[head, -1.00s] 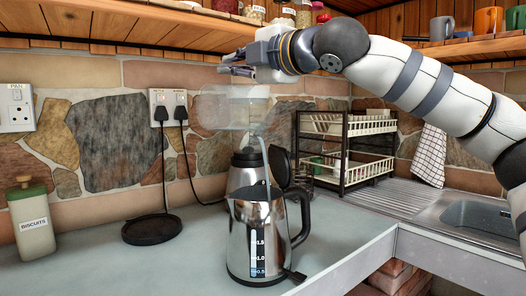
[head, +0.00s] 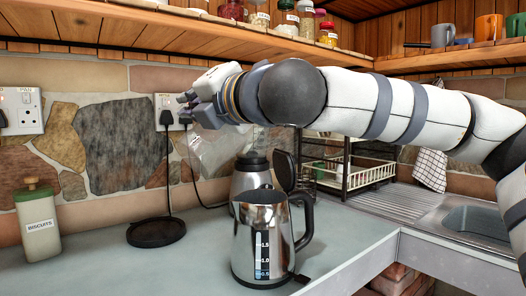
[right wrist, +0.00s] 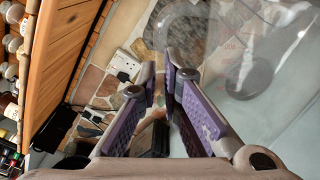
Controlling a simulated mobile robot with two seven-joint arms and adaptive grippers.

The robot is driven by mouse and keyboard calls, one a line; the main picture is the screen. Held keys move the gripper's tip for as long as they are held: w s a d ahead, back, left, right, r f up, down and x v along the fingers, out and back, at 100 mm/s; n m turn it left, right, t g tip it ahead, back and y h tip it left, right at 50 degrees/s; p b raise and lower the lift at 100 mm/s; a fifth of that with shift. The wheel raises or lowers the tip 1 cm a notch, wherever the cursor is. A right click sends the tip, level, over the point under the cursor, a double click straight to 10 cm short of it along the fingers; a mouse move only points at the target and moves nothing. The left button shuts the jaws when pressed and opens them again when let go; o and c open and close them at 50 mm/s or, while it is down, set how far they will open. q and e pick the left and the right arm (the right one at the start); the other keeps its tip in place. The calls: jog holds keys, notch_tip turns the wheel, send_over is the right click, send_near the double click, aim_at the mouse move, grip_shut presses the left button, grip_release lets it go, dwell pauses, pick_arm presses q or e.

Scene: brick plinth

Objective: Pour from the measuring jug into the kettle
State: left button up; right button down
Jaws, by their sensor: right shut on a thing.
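The chrome kettle (head: 262,245) stands upright on the counter, its black lid (head: 284,170) raised and its handle to the right. Its gauge shows blue low down, near the lowest mark. My right gripper (head: 188,108) is shut on the clear measuring jug (head: 216,150), above and left of the kettle. The jug looks tilted and hangs in the air, apart from the kettle; no stream shows now. In the right wrist view the jug (right wrist: 245,50), with red markings, shows beyond the fingers (right wrist: 168,95). How much it holds cannot be told. My left gripper is not in view.
The black round kettle base (head: 156,232) and a biscuits jar (head: 38,222) are at left. A dish rack (head: 350,170) and sink (head: 475,222) are at right. A shelf with jars runs above.

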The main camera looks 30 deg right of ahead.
jog(key=a+f+n, duration=0.3)
jog(key=f+n, duration=0.2)
jog(key=f, duration=0.2)
jog(key=a+f+n+h, duration=0.1)
jog(key=a+f+n, duration=0.2)
jog(key=f+n, duration=0.2)
jog(key=shift+s+a+f+n, duration=0.3)
jog(key=shift+s+a+f, duration=0.1)
jog(key=shift+f, duration=0.95)
